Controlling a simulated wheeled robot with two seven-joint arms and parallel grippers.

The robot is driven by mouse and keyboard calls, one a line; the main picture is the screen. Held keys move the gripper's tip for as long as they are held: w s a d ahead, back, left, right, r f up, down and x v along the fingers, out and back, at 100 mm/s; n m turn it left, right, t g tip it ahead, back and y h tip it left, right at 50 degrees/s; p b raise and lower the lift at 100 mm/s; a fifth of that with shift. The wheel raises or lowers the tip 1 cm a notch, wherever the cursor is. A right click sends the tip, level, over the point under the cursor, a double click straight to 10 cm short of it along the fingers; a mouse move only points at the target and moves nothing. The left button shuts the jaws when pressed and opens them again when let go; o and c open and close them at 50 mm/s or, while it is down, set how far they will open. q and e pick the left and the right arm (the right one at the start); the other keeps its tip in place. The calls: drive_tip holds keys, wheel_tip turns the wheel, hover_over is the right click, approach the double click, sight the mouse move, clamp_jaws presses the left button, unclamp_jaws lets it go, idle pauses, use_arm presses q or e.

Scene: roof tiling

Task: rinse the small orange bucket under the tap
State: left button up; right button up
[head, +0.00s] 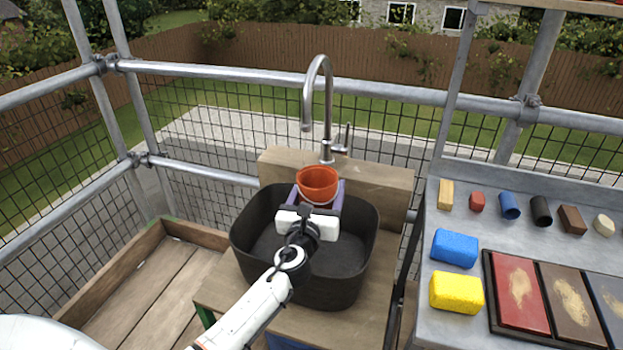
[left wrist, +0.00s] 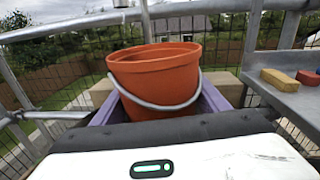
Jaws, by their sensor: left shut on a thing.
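The small orange bucket (head: 318,180) is held upright over the black basin, with its wire handle hanging down on the near side. It fills much of the left wrist view (left wrist: 158,82). My left gripper (head: 319,189) is shut on it, with a purple finger on each side. The tap (head: 328,115) is a tall metal gooseneck behind the basin. Its spout ends above the bucket and slightly to the left in the head view. I see no water running. The inside bottom of the bucket is hidden. My right gripper is not in view.
The black basin (head: 244,240) stands on a wooden stand (head: 215,291). To the right, a grey table (head: 415,318) holds a blue sponge (head: 455,248), a yellow sponge (head: 456,292), several small blocks and a tray of coloured panels. Scaffold rails (head: 230,73) and mesh enclose the back.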

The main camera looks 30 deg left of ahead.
sight(319, 195)
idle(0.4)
use_arm(q)
drive_tip(key=s+d+r+p, duration=0.1)
drive_tip(key=s+r+p, duration=0.1)
drive_tip(key=r+p, duration=0.1)
drive_tip(key=shift+s+d+p, duration=0.3)
drive_tip(key=shift+s+d, duration=0.05)
drive_tip(key=shift+d, duration=0.05)
drive_tip(key=shift+s+d+r+p, duration=0.4)
drive_tip(key=shift+s+d+r, duration=0.15)
drive_tip(key=shift+s, duration=0.2)
drive_tip(key=shift+a, duration=0.1)
